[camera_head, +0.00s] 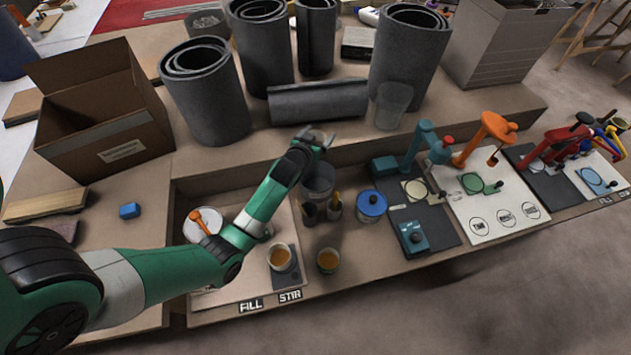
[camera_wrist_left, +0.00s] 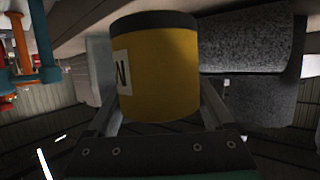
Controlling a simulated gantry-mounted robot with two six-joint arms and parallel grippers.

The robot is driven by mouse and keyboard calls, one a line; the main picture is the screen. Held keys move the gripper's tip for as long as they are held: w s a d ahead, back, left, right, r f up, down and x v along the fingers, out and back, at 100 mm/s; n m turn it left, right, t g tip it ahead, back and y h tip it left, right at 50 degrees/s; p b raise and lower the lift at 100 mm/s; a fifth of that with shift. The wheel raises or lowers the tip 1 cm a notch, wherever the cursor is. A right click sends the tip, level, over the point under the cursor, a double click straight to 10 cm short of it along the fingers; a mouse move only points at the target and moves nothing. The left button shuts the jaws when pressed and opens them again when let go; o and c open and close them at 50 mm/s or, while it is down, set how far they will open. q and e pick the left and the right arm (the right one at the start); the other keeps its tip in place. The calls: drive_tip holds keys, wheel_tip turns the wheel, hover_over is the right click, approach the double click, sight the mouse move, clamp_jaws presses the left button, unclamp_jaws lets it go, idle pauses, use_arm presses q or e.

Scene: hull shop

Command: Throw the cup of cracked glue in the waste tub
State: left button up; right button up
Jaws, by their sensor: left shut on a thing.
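My left gripper (camera_head: 316,140) is shut on a yellow cup (camera_wrist_left: 158,72) with a dark band at one end and a white label. The cup sits between the two fingers in the left wrist view. In the head view the gripper hides most or all of it. A grey tub (camera_head: 318,182), which looks like the waste tub, stands just below the gripper at the back of the bench recess. What is inside it cannot be made out. Two other cups of amber glue, one (camera_head: 281,258) on the dark STIR pad and one (camera_head: 328,261) beside it, stand at the front. My right gripper is not in view.
Dark rolls (camera_head: 205,95) and a clear cup (camera_head: 392,105) stand on the raised ledge behind. A blue-lidded pot (camera_head: 371,206), small dark holders (camera_head: 309,213) and a teal clamp stand (camera_head: 425,140) are right of my arm. An open carton (camera_head: 105,130) is at left.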

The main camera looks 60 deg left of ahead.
use_arm(q)
drive_tip(key=shift+a, duration=0.2)
wheel_tip(320, 180, down, 6)
drive_tip(key=b, duration=0.5)
drive_tip(key=shift+d+f+b, duration=0.1)
drive_tip(key=shift+b, duration=0.25)
drive_tip(key=o, duration=1.1)
drive_tip(key=shift+o, duration=0.2)
drive_tip(key=shift+s+d+r+p, duration=0.15)
drive_tip(key=shift+s+r+p, duration=0.05)
drive_tip(key=shift+r+p, duration=0.1)
drive_tip(key=p+v, duration=0.4)
drive_tip(key=v, duration=0.7)
